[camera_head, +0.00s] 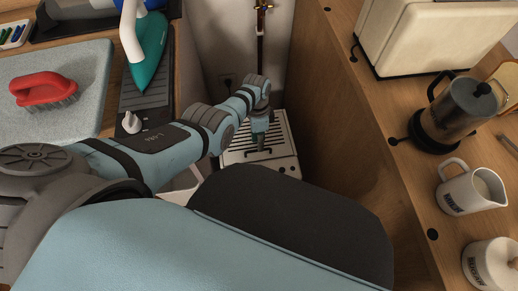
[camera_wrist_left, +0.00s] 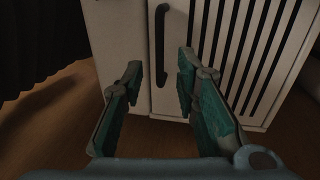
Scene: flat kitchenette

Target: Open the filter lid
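A white box-shaped unit with black slats (camera_head: 275,130) stands low in the gap between two counters in the head view. In the left wrist view its white front (camera_wrist_left: 115,40) carries a dark vertical bar handle (camera_wrist_left: 160,45) beside the slatted part. I take the plain panel with the handle to be the filter lid; it looks closed. My left gripper (camera_wrist_left: 160,68) is open, its teal-padded fingers pointing at the panel, one either side of the handle's lower end; contact cannot be told. In the head view my left gripper (camera_head: 259,138) covers part of the unit. My right gripper is out of view.
A wooden counter side (camera_head: 340,130) walls the gap on the right, with a coffee press (camera_head: 450,115) and a white jug (camera_head: 470,190) on top. Wooden floor shows below the unit.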

